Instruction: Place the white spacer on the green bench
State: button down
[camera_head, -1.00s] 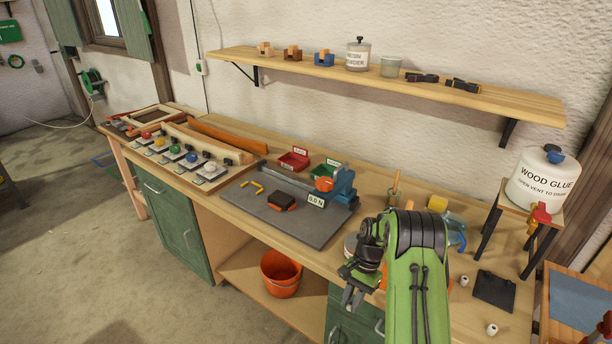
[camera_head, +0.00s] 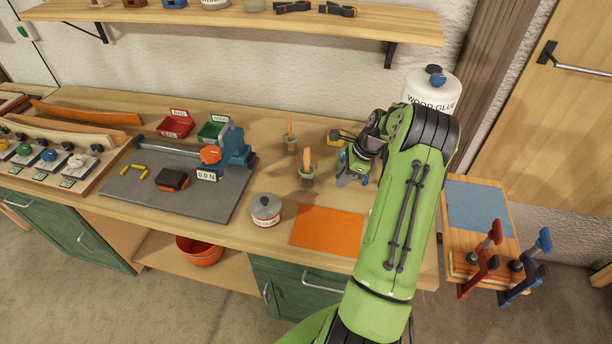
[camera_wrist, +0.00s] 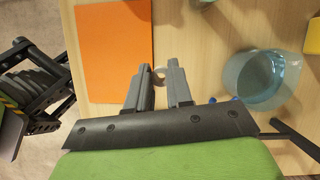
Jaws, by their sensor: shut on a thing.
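My gripper (camera_head: 346,178) is low over the wooden top of the workbench, to the right of the upright brushes. In the wrist view my gripper (camera_wrist: 160,76) is shut on a small whitish piece (camera_wrist: 159,72), which looks like the white spacer. Most of it is hidden between the fingers, and I cannot tell whether it touches the top. The workbench (camera_head: 110,98) has a bare wood top and green drawer and door fronts (camera_head: 300,283). No other bench that is plainly green shows.
An orange mat (camera_head: 328,230) lies near the front edge, beside a lidded tin (camera_head: 266,210). A bluish clear jar (camera_wrist: 262,78) stands close right of my gripper in the wrist view. A vise (camera_head: 232,148) on a grey plate, a glue tub (camera_head: 432,88) and clamps (camera_head: 485,262) stand around.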

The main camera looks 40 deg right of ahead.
aim_at(334, 204)
notch_tip(334, 204, down, 10)
jog(key=shift+w+r, duration=0.1)
jog(key=shift+r, duration=0.15)
jog(key=shift+d, duration=0.15)
jog(key=shift+f, duration=0.1)
jog(key=shift+f+b, duration=0.15)
jog(key=shift+b, duration=0.15)
jog(key=c, duration=1)
grip_release()
